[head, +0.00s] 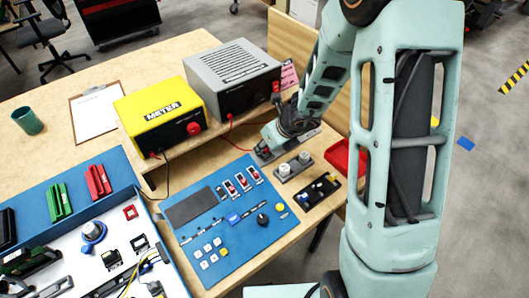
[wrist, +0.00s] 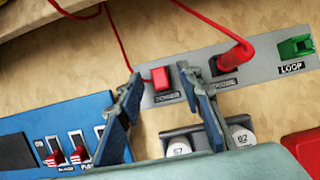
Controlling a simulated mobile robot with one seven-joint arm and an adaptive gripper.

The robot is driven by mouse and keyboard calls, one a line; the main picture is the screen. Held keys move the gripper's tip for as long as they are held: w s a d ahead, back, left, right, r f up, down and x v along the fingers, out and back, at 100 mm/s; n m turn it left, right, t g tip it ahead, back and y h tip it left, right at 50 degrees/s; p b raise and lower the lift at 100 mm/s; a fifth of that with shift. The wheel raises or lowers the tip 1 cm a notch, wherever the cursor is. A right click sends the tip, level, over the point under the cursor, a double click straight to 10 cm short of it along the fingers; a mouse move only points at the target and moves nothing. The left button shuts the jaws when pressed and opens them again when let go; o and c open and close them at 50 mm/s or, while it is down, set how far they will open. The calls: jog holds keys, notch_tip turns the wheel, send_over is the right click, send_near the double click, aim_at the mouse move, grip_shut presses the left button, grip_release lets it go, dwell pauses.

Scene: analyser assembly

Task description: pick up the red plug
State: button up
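A small red block-shaped plug (wrist: 160,77) sits on a grey strip at the label that seems to read POWER. A red cable comes down to its left side. In the head view a red part (head: 265,151) shows beside my gripper (head: 284,143). In the wrist view my gripper (wrist: 160,73) is open, with one finger on each side of the red plug. A gap shows at each side; I cannot tell how far the fingertips are above the strip.
A red cylindrical plug (wrist: 235,57) with its own cable stands right of the right finger. A green block (wrist: 296,46) sits at LOOP. Grey weights (wrist: 240,138), a blue panel (head: 215,225) and a red tray (head: 338,158) are close. The yellow meter (head: 158,110) stands left.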

jog(key=shift+f, duration=0.1)
jog(key=c, duration=0.9)
